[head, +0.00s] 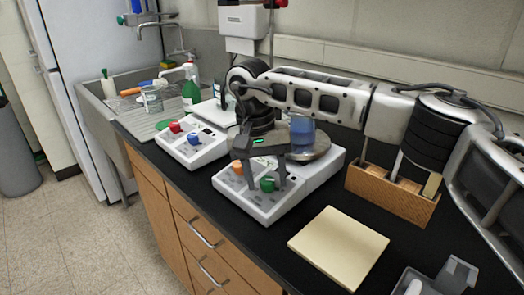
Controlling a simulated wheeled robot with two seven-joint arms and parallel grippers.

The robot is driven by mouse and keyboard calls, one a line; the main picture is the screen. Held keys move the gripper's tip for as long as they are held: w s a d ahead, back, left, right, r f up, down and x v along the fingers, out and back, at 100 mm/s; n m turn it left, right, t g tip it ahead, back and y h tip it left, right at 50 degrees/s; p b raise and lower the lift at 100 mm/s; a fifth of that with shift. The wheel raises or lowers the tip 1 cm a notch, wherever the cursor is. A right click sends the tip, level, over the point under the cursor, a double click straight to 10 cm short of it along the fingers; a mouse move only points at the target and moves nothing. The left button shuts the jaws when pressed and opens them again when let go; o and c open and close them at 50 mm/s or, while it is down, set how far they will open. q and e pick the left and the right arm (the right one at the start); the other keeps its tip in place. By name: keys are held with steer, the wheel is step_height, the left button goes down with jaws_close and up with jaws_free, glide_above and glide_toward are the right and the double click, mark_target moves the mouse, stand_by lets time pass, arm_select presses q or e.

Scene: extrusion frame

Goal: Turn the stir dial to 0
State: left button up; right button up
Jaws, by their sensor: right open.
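A white hotplate stirrer (262,206) stands on the black bench, with an orange dial (237,168) and a green dial (267,184) on its sloped front panel. I cannot read the dial labels or settings, or tell which one is the stir dial. A beaker of blue liquid (302,130) stands on its round plate. My right gripper (266,178) is open and points down over the front panel, its fingers around or just above the green dial; contact is not clear. My left gripper is out of view.
A second stirrer (190,150) with red and blue dials stands to the left. A wooden box (390,195) and a cream pad (338,247) lie to the right. A sink (103,108) and a green bottle (190,95) are at the back left.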

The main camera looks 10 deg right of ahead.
step_height(320, 180, up, 15)
steer(key=w+a, duration=0.1)
steer(key=a, duration=0.1)
steer(key=shift+r, duration=0.2)
steer(key=shift+w+a, duration=0.1)
